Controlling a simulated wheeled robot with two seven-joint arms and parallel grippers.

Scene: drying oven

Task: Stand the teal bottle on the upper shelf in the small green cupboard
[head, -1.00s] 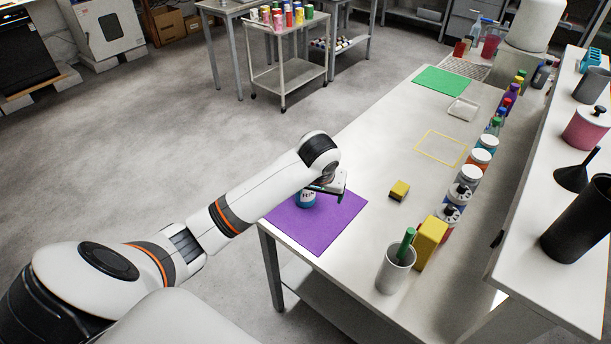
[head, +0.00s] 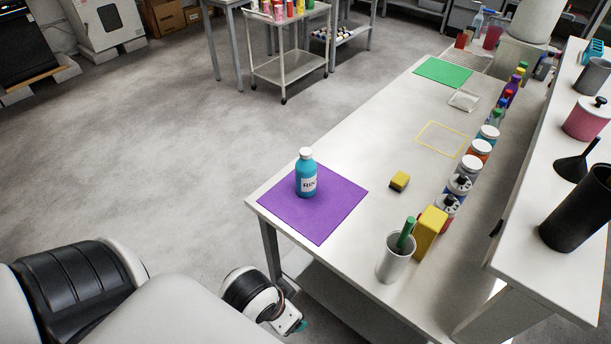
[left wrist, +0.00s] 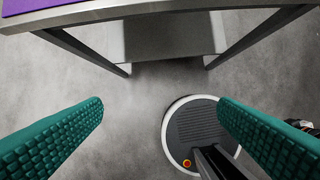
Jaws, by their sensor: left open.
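The teal bottle (head: 306,178) with a white cap and a white label stands upright on the purple mat (head: 325,221), at the near left corner of the long white table. My left gripper (head: 297,327) is low at the bottom of the head view, beside the table and clear of the bottle. My right gripper is not in view. I see no small green cupboard or its upper shelf in these views.
On the table (head: 375,150) are a yellow block (head: 400,181), a grey cup (head: 394,264), a yellow box (head: 429,232) and a row of jars. A raised shelf (head: 540,240) runs along the right. The floor left of the table is open.

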